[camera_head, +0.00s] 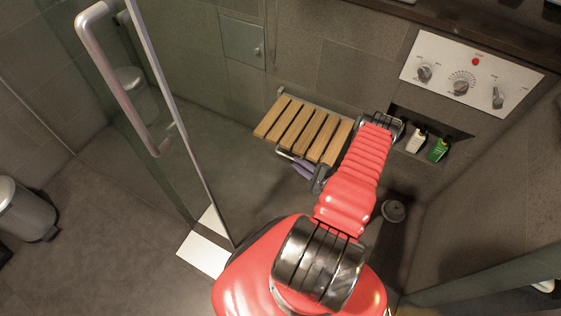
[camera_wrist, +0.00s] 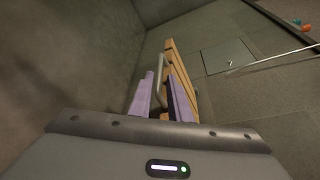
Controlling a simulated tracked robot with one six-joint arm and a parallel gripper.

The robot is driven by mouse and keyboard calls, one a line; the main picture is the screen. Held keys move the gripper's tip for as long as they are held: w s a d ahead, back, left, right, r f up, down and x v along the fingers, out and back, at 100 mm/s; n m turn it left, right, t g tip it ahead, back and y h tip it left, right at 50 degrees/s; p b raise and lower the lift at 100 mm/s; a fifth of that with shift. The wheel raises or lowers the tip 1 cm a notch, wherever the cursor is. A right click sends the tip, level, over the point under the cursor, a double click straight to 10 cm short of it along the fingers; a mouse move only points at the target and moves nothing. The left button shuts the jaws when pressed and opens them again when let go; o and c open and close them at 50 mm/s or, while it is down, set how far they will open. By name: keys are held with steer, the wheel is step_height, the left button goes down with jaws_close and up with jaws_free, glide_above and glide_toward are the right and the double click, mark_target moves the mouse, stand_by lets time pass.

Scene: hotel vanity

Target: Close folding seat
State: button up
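The folding seat (camera_head: 304,129) is a row of light wooden slats on the shower wall, folded down and roughly level. It shows nearly edge-on in the wrist view (camera_wrist: 177,66). A grey metal bar (camera_wrist: 162,72) at its side shows between my fingers. My gripper (camera_head: 293,160) has purple fingers and is just below the seat's front edge. In the wrist view, my gripper (camera_wrist: 161,82) has its fingers apart, with slats and bar showing beyond the gap. I cannot tell whether a finger touches the seat. My arm hides the seat's right end.
A glass door with a metal handle (camera_head: 118,85) stands at left. A control panel (camera_head: 470,72) is on the wall at right, above a niche with a white bottle (camera_head: 416,140) and a green bottle (camera_head: 438,149). A bin (camera_head: 25,210) stands far left.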

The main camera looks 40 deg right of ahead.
mark_target(289, 157)
steer(key=shift+x, duration=3.5)
steer(key=shift+c, duration=0.3)
jaws_close()
